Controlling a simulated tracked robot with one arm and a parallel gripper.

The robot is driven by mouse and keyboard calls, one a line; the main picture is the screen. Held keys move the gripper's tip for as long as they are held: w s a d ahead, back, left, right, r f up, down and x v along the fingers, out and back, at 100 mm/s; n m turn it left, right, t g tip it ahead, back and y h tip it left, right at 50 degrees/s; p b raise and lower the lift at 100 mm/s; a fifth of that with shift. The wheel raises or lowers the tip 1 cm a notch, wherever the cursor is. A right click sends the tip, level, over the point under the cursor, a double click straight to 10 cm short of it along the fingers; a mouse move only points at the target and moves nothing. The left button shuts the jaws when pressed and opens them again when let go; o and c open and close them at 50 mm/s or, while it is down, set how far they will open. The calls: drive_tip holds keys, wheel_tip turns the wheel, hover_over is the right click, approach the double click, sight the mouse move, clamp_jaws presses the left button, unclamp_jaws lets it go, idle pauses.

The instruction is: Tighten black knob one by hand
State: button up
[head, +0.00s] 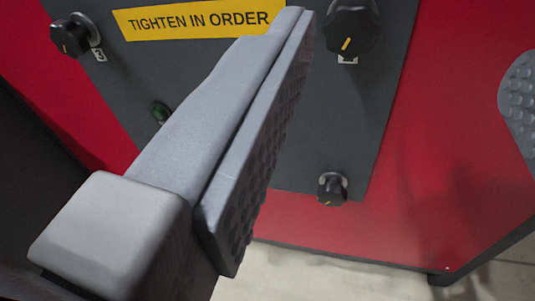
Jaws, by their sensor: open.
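Three black knobs sit on a dark grey panel (385,110). The large upper-right knob (352,27) has a yellow pointer line and a small white label under it, partly covered, so its number cannot be read surely. The upper-left knob (70,36) has a label that looks like 3. A smaller knob (332,190) is lower down, with no readable label. My gripper (410,55) is open and empty. Its large left finger crosses the picture, with its tip just left of the upper-right knob; the right finger shows only at the right edge. Neither finger visibly touches a knob.
A yellow sign (195,19) reads TIGHTEN IN ORDER. A small green part (161,112) shows beside my left finger, which hides much of the panel. The panel is on a red housing (445,150) with a dark lower frame. Pale floor (310,275) lies below.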

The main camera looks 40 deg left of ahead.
sight(352, 37)
drive_tip(key=s+f, duration=0.3)
drive_tip(key=f, duration=0.1)
drive_tip(key=shift+m, duration=0.3)
drive_tip(key=b+x, duration=0.1)
drive_tip(key=x, duration=0.3)
drive_tip(key=b+x, duration=0.1)
drive_tip(key=x, duration=0.4)
drive_tip(key=a+r+b+x, duration=0.1)
drive_tip(key=b+x, duration=0.1)
drive_tip(key=x, duration=0.2)
drive_tip(key=shift+w+a, duration=0.15)
drive_tip(key=shift+w, duration=0.05)
drive_tip(key=c, duration=1)
